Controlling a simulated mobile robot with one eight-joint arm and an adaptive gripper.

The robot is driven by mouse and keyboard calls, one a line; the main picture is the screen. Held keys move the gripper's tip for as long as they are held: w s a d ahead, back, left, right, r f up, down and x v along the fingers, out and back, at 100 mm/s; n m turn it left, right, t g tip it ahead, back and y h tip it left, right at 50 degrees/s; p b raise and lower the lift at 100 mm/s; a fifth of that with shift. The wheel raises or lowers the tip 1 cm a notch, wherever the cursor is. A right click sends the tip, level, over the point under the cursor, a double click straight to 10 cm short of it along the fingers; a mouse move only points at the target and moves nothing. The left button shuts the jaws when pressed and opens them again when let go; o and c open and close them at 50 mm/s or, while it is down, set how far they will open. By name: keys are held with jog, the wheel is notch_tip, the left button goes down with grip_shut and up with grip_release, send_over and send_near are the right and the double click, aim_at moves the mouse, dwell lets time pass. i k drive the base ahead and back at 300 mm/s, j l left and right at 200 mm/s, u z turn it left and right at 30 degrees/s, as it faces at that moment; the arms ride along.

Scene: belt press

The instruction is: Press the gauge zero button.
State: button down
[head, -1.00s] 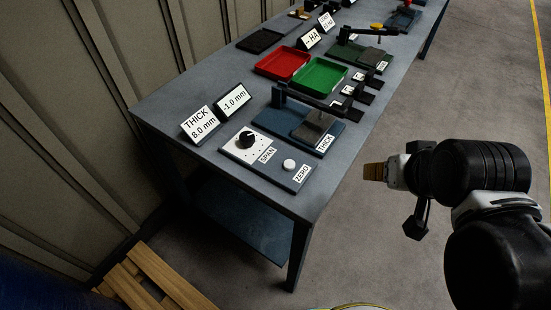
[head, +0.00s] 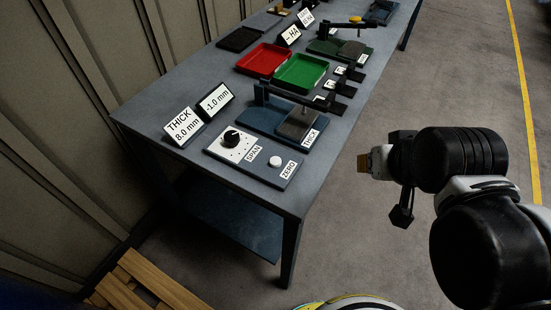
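The zero button (head: 274,161) is a small white round cap on the front right of a grey control panel (head: 258,172), next to a label (head: 288,169) reading ZERO. A black SPAN knob (head: 231,138) on a white plate sits to its left. The thickness gauge (head: 290,117), a blue base with a dark arm and grey plate, stands just behind. Displays read THICK 8.0 mm (head: 183,127) and -1.0 mm (head: 215,101). My gripper (head: 364,162) is off the table's right side, over the floor, apart from the button. Its fingers are seen side-on, and their opening does not show.
The long grey table (head: 160,110) runs away to the back. A red tray (head: 264,60), a green tray (head: 300,72) and a green-based device (head: 340,50) stand farther back. Wooden pallet boards (head: 140,280) lie at lower left. The floor right of the table is clear.

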aim_at(276, 162)
jog(key=k+j+z, duration=0.2)
jog(key=j+z, duration=0.15)
jog(key=k+j+z, duration=0.25)
jog(key=z, duration=0.15)
jog(key=j, duration=0.1)
